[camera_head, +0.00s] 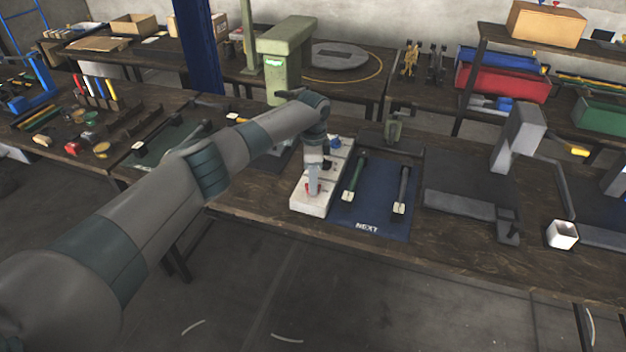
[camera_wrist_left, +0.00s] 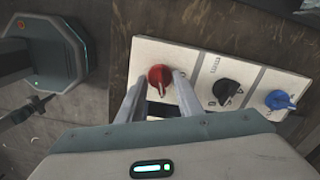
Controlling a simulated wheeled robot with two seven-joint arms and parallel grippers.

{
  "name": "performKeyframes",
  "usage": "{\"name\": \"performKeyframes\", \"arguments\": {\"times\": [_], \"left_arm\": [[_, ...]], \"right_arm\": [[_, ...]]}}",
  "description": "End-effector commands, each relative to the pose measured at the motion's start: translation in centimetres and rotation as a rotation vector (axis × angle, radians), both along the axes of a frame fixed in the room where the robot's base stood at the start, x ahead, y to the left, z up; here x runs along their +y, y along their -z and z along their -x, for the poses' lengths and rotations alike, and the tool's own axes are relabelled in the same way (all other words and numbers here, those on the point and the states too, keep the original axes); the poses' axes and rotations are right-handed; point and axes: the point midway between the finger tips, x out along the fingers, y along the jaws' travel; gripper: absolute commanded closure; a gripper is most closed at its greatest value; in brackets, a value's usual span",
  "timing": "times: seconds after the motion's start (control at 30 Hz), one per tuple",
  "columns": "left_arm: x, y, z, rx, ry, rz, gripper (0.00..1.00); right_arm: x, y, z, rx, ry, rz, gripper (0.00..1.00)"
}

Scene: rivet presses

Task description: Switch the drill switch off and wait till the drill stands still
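A white switch panel (camera_head: 312,208) lies near the front edge of the workbench. In the left wrist view the panel (camera_wrist_left: 205,60) carries a red knob (camera_wrist_left: 160,76), a black knob (camera_wrist_left: 227,93) and a blue knob (camera_wrist_left: 279,100). My left gripper (camera_head: 313,183) is down at the red knob's end of the panel. In the left wrist view its fingers (camera_wrist_left: 160,82) are apart, one on each side of the red knob; contact is unclear. A green machine (camera_head: 285,50), apparently the drill, stands behind; whether it turns cannot be told. My right gripper is out of view.
A blue mat (camera_head: 375,205) with two dark-handled tools lies right of the panel. Tools and a dark mat are on the bench at left. The floor in front is clear.

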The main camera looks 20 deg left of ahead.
Motion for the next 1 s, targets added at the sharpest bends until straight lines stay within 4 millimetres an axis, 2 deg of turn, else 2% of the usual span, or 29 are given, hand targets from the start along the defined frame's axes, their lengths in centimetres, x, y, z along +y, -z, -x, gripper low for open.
{"name": "performKeyframes", "arguments": {"times": [0.47,0.67,1.0], "left_arm": [[0.0,-0.2,0.0,0.0,-0.07,0.001,0.9],[-0.1,-0.3,0.0,0.0,-0.184,0.002,0.9],[-0.1,-0.4,0.0,0.001,-0.48,0.002,0.9]], "right_arm": [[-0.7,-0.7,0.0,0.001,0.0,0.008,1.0],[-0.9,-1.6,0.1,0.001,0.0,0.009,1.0],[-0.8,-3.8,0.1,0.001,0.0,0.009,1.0]]}}
